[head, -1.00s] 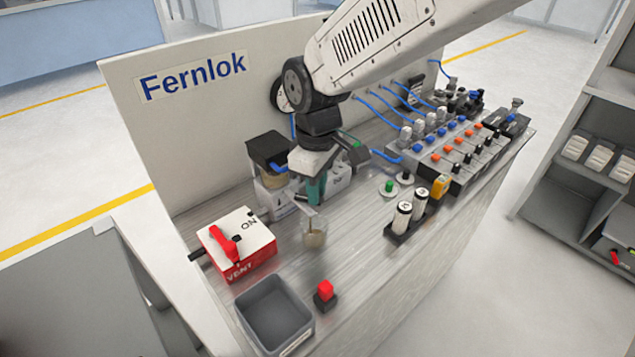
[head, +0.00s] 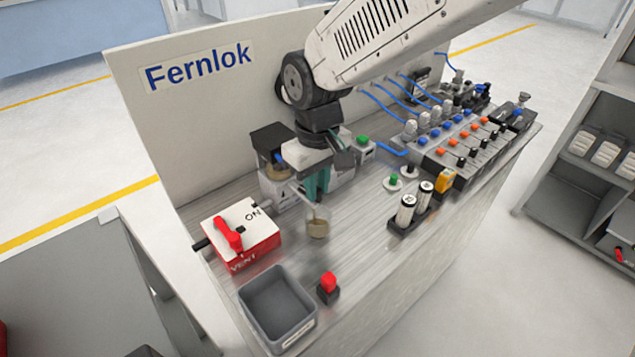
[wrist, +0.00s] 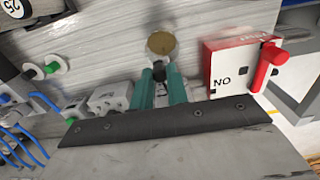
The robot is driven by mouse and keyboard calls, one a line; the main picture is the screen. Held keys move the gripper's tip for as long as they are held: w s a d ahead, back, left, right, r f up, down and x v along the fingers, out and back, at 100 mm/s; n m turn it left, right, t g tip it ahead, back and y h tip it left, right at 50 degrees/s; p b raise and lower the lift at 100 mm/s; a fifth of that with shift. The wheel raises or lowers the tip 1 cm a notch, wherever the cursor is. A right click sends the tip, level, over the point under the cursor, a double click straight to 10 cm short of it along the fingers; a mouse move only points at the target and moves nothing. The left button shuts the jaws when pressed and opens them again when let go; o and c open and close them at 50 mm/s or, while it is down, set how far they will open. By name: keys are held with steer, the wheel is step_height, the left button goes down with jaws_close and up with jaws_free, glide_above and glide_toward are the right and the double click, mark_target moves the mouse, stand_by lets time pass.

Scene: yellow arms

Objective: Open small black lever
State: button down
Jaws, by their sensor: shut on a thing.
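My gripper (head: 317,188) points down at the bench, just behind a small clear cup (head: 317,222) with tan contents. In the wrist view its two teal fingers (wrist: 161,76) are closed around a small black piece (wrist: 159,74), which looks like the small black lever. Only a bit of this piece shows between the fingertips. The cup (wrist: 161,44) is just past the fingertips in that view. In the head view the fingers hide the lever, so its angle cannot be told.
A red-and-white VENT box (head: 240,232) with a red handle stands to the left. A grey bin (head: 277,308) and a red button (head: 328,286) are in front. A black-topped unit (head: 272,142) stands close behind my gripper. A valve bank (head: 470,140) with blue hoses is at right.

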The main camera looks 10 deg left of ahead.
steer(key=c, duration=1.4)
jaws_free()
steer(key=shift+o, duration=0.2)
steer(key=shift+r, duration=3.9)
